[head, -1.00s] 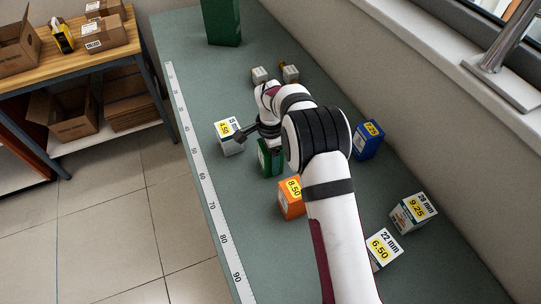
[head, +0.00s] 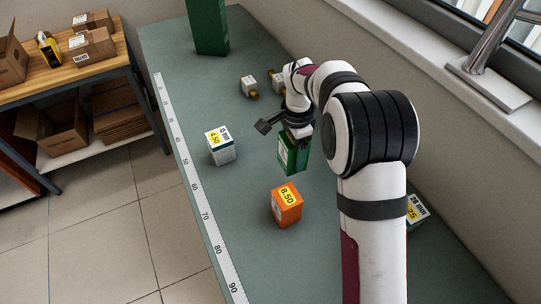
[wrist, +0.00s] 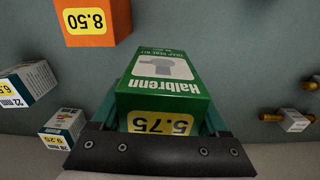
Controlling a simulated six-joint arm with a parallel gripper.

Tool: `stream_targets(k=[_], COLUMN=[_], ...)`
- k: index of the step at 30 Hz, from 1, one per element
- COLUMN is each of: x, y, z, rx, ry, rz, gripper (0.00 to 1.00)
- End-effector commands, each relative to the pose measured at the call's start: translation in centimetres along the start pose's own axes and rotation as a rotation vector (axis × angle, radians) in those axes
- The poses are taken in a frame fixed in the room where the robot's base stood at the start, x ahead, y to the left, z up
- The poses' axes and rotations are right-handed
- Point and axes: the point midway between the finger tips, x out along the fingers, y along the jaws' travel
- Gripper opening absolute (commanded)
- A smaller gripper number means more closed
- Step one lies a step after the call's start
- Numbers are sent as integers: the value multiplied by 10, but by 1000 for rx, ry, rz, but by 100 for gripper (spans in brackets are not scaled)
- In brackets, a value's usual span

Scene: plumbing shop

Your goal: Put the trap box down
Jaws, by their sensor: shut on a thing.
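The trap box is a green carton (head: 292,156) with a white label side, right of the middle of the bench in the head view. In the wrist view the same box (wrist: 165,75) shows the words "Halbrenn" and "trap seal kit", with a yellow 5.75 tag. My gripper (head: 297,134) is shut on the box from above, and its fingers lie along both sides of it in the wrist view. The box looks raised off the bench, but how high its underside is I cannot tell.
An orange 8.50 box (head: 287,205) stands in front and a white 4.50 box (head: 220,146) to the left. Small white pieces with brass ends (head: 249,86) lie behind. A white 28 mm box (head: 416,211) is partly behind my arm. Bare bench (head: 245,180) lies between the boxes.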

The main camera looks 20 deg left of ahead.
Motion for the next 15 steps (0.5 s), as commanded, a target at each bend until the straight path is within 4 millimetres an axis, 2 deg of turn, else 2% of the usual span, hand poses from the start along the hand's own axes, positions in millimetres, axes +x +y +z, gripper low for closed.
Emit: stream_targets(k=[3, 11, 15], x=[-14, -25, -50], y=[14, 25, 45], z=[-17, -30, -47], rx=[4, -11, -118], ry=[0, 0, 3], rz=[-2, -1, -2], gripper=[8, 8, 8])
